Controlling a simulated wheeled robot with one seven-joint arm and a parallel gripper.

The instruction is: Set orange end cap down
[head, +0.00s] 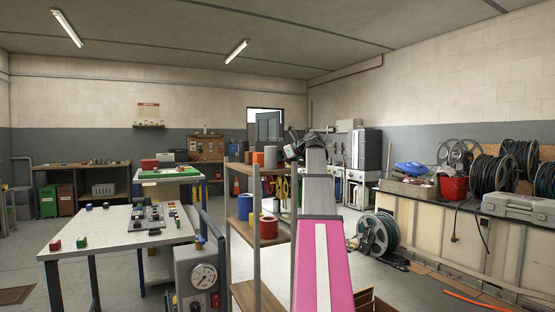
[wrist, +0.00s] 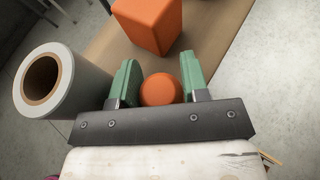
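In the wrist view an orange end cap (wrist: 160,89) with a rounded outline sits between the two green fingers of my gripper (wrist: 161,84). Both fingers touch its sides, so the gripper is shut on it. Below lies a brown shelf board (wrist: 106,47). I cannot tell whether the cap touches the board. In the head view my gripper (head: 292,150) is near the upper right of the shelf rack (head: 254,200), partly hidden by my arm. The cap cannot be made out there.
In the wrist view an orange block (wrist: 150,24) stands on the board just ahead of the fingers. A grey roll (wrist: 75,87) with a brown core is close on the left. In the head view a red roll (head: 268,227) and a blue roll (head: 245,206) stand on the lower shelf.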

